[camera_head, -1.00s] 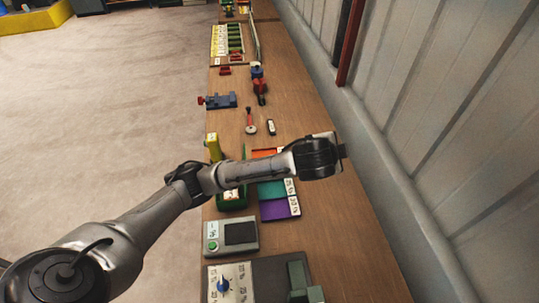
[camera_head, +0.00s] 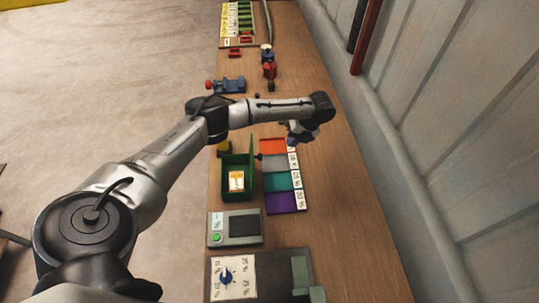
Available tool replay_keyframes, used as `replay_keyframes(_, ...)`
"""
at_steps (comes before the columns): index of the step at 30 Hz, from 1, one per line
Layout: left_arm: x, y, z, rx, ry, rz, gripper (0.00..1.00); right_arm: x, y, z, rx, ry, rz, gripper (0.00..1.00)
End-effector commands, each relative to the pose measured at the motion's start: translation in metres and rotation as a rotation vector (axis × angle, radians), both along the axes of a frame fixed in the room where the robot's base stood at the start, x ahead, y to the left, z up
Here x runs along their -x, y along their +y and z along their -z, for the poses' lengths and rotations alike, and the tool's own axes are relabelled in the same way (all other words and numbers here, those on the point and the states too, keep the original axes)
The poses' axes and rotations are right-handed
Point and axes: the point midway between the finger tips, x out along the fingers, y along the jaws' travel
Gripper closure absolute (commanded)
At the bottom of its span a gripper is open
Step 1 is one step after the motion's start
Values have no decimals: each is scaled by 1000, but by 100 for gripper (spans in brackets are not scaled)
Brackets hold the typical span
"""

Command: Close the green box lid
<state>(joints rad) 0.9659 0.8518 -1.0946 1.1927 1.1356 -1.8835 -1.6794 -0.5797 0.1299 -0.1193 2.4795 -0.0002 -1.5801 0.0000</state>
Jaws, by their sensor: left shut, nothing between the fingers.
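The green box (camera_head: 237,187) stands on the wooden bench, left of the coloured panels. Its lid (camera_head: 252,158) appears raised along the right side, so the box is open. A small orange and white packet (camera_head: 236,181) shows inside. My left arm reaches in from the left above the far end of the box. My left gripper (camera_head: 292,138) hangs down from the wrist, just right of the lid and over the orange panel; it is shut and empty. Whether it touches the lid, I cannot tell. My right gripper is not in view.
Orange, grey, teal and purple panels (camera_head: 281,202) lie right of the box. A grey device with a green button (camera_head: 235,228) and a dial panel (camera_head: 233,277) are nearer. A blue vise (camera_head: 229,85) stands farther away. The bench's right strip is clear.

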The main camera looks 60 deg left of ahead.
Motion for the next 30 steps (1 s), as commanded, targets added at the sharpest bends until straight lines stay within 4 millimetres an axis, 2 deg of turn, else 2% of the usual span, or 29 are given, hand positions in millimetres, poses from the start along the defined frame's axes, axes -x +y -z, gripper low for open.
replay_keyframes(8, 5, 2, 10, 35, 16, 79, 100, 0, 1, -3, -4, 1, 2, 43)
replay_keyframes(23, 41, 19, 90, 33, 17, 77, 100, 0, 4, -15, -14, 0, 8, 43)
replay_keyframes(30, 66, 32, 82, 32, 15, 77, 100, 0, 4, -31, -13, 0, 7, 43)
